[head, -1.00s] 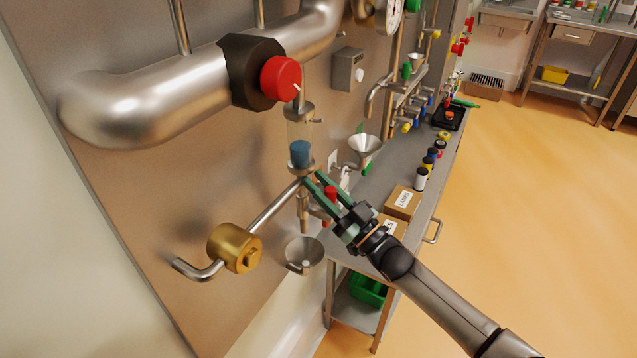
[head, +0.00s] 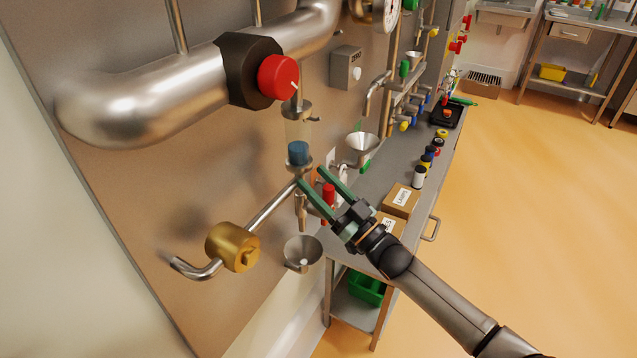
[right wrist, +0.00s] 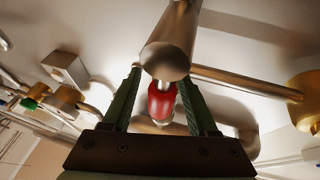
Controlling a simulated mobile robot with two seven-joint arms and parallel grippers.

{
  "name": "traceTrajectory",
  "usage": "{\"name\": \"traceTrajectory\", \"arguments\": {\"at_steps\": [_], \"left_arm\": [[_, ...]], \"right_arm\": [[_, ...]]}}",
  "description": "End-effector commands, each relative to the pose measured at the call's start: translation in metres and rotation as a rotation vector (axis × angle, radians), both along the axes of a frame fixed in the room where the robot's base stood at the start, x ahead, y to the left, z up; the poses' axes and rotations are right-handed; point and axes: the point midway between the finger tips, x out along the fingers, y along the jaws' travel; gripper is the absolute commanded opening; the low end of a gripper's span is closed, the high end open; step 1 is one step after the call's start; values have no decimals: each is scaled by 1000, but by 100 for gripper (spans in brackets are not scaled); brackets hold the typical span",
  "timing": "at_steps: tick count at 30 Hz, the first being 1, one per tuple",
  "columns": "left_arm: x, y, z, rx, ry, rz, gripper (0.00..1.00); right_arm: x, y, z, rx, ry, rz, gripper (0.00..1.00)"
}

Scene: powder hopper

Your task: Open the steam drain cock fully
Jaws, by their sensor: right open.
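The steam drain cock appears to be the small valve with a red handle (head: 328,193) below the sight glass, at the centre of the head view. My right gripper (head: 311,177) is open, with its two green fingers reaching toward the pipework around this handle. In the right wrist view the red handle (right wrist: 162,100) lies between the two spread fingers, with a visible gap on both sides. A thick metal cylinder (right wrist: 170,45) stands just beyond the fingertips and hides part of the valve. My left gripper is not in view.
A brass valve (head: 233,247) on a side pipe sits at lower left. A metal funnel cup (head: 303,253) hangs below the handle. A large red knob (head: 278,77) is above. Cardboard boxes (head: 401,200) stand on the bench to the right.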

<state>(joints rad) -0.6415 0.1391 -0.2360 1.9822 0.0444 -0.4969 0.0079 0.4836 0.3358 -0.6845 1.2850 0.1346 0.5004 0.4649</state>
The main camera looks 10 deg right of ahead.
Motion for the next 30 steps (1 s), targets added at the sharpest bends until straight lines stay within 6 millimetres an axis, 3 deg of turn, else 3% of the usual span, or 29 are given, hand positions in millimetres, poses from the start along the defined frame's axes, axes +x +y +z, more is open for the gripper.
{"name": "traceTrajectory", "arguments": {"at_steps": [5,18,30], "left_arm": [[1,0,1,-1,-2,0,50],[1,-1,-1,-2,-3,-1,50],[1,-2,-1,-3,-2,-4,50]], "right_arm": [[-12,-11,-8,-1,2,-1,59],[-75,-64,-42,-1,3,0,59],[-87,-76,-47,0,0,-1,59]]}}
